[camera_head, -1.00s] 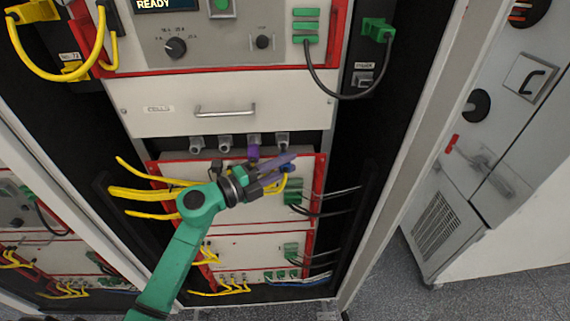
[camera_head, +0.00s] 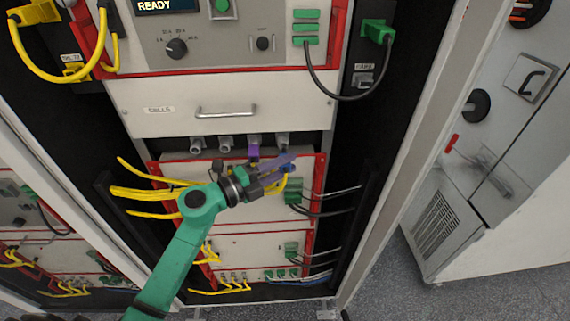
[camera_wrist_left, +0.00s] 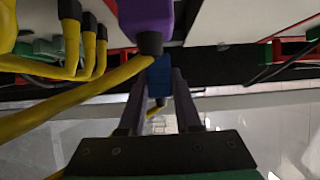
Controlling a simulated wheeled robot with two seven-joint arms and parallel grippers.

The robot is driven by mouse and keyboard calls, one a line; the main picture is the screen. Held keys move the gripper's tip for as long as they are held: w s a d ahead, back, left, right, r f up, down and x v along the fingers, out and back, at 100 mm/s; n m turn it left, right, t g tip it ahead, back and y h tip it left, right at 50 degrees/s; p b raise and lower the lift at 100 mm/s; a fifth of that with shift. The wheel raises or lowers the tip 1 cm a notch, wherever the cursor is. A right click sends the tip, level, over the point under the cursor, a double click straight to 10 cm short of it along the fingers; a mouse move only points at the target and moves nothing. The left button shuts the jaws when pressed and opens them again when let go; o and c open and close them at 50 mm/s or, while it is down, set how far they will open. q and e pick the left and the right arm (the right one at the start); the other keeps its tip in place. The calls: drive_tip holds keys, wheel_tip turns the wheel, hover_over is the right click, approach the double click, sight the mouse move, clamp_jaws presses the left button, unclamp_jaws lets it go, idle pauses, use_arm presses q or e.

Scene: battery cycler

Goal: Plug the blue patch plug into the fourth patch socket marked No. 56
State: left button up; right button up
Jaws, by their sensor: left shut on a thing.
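My left gripper (camera_head: 284,164) reaches up from the lower left, below the patch row in the head view. It is shut on the blue patch plug (camera_head: 290,168), which is partly hidden by the fingers. In the left wrist view the blue plug (camera_wrist_left: 160,72) shows between the two dark fingers. The fourth patch socket (camera_head: 283,139) is the rightmost of the row, above the gripper. Its No. 56 marking is not readable. A purple plug (camera_head: 254,148) sits in the third socket, and it looms close in the left wrist view (camera_wrist_left: 146,18). My right gripper is not in view.
Two grey sockets (camera_head: 226,142) lie left of the purple plug. Yellow cables (camera_head: 150,190) run beside the gripper on the left, and a thick one (camera_wrist_left: 75,105) crosses the left wrist view. Green connectors (camera_head: 293,192) with dark cables are at the right. A drawer handle (camera_head: 225,111) is above.

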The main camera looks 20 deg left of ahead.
use_arm(q)
drive_tip(key=shift+w+a, duration=0.25)
drive_tip(key=shift+w, duration=0.5)
idle(0.7)
idle(0.6)
drive_tip(key=shift+w+a, duration=0.2)
drive_tip(key=shift+w, duration=0.35)
drive_tip(key=shift+w+a, duration=0.15)
drive_tip(key=shift+w, duration=0.4)
idle(0.5)
drive_tip(key=o, duration=1.1)
drive_tip(key=shift+c, duration=0.2)
drive_tip(key=shift+b, duration=0.3)
drive_tip(key=b, duration=0.4)
approach(284, 153)
drive_tip(key=s+a, duration=0.1)
drive_tip(key=s+a+f, duration=0.1)
drive_tip(key=a, duration=0.1)
drive_tip(key=shift+s+f, duration=0.1)
drive_tip(key=shift+s, duration=0.25)
